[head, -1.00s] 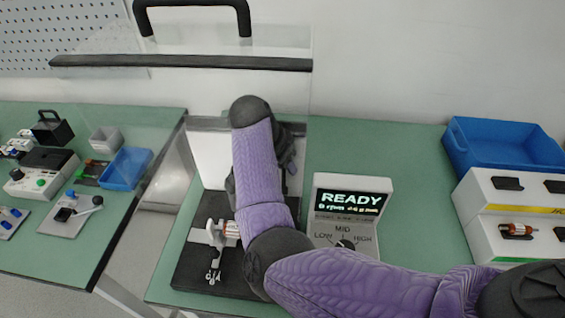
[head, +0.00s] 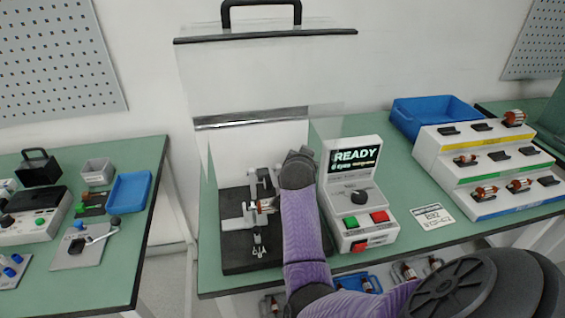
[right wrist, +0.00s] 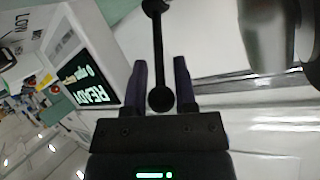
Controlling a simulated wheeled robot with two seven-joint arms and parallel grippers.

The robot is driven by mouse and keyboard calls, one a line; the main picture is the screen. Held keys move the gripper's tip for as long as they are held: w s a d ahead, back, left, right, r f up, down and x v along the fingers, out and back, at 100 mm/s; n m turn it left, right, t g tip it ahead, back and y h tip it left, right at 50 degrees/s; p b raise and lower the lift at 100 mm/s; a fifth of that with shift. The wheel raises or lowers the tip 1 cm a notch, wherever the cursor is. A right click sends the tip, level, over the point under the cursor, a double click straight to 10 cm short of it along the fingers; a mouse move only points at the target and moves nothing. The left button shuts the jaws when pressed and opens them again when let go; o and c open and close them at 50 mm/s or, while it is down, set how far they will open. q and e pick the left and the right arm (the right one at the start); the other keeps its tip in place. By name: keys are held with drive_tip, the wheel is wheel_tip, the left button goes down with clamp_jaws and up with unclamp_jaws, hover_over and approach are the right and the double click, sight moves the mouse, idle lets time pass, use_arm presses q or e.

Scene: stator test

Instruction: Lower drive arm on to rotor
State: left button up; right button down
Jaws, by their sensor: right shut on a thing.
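The test fixture has a black base (head: 240,262) on the green bench, with a pale clamp at its left and a small lever at its front. In the right wrist view, my right gripper (right wrist: 161,78) is shut on a black rod with ball ends (right wrist: 158,45), apparently the drive arm's handle. One ball sits between the finger bases. In the head view my purple right arm hides this gripper and the fixture's right side. My left gripper is not in view.
The control box (head: 352,200) reads READY, close right of my arm. A tiered rotor rack (head: 440,160) and blue bin (head: 432,112) stand right. A separate bench is left.

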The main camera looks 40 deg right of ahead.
drive_tip(key=shift+s+a+f+m+t+h+b, duration=0.2)
drive_tip(key=shift+s+f+t+h+b, duration=0.1)
drive_tip(key=shift+f+t+h+b, duration=0.2)
drive_tip(key=shift+s+a+f+m+t+h+b, duration=0.15)
drive_tip(key=shift+s+f+t+h+b, duration=0.2)
drive_tip(key=shift+t+b, duration=0.25)
drive_tip(key=shift+s+a+f, duration=0.1)
drive_tip(key=shift+a+f, duration=0.05)
drive_tip(key=shift+f, duration=0.1)
drive_tip(key=shift+c, duration=2.2)
unclamp_jaws()
drive_tip(key=shift+r, duration=0.1)
